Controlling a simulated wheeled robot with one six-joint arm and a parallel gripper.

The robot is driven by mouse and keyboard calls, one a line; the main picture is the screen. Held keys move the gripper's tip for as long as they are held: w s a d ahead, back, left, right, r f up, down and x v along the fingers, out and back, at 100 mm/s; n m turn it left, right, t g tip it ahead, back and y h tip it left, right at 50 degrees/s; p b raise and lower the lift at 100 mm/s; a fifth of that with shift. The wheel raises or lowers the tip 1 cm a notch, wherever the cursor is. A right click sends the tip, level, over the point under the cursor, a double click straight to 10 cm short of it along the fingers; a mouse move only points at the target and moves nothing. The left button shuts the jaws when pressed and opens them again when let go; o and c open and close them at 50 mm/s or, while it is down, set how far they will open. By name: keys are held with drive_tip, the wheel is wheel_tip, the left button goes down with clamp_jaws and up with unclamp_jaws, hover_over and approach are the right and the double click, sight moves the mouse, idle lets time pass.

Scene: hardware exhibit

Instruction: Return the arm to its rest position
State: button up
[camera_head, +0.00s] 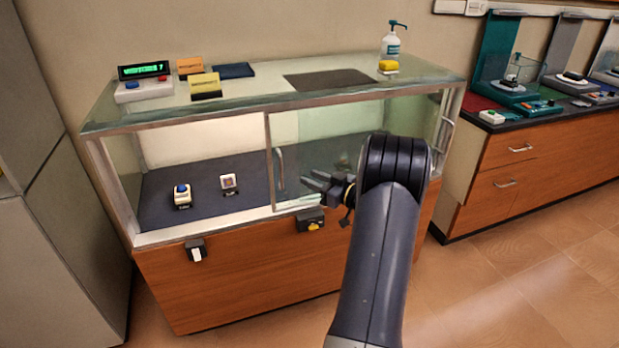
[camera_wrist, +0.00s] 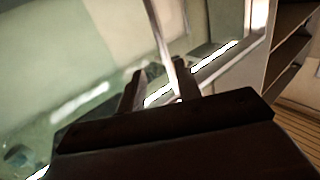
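My gripper (camera_head: 317,181) is in front of the glass display case, close to its right sliding pane (camera_head: 330,150). Its fingers are apart with nothing visible between them. In the wrist view the two fingers (camera_wrist: 160,80) stand apart, with a metal frame bar of the case showing behind them. My dark arm reaches up from the bottom of the head view, bends at the elbow and points left toward the case. Whether the fingertips touch the glass cannot be told.
A pump bottle (camera_head: 391,45) and display unit (camera_head: 143,80) stand on top. Wooden cabinets (camera_head: 530,165) stand right. The floor (camera_head: 500,280) between is clear.

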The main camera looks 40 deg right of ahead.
approach(269, 162)
drive_tip(key=x, duration=0.4)
drive_tip(key=shift+w+a, duration=0.15)
drive_tip(key=shift+w, duration=0.25)
drive_tip(key=shift+w+a+r, duration=0.1)
drive_tip(key=shift+a, duration=0.3)
drive_tip(key=shift+a, duration=0.1)
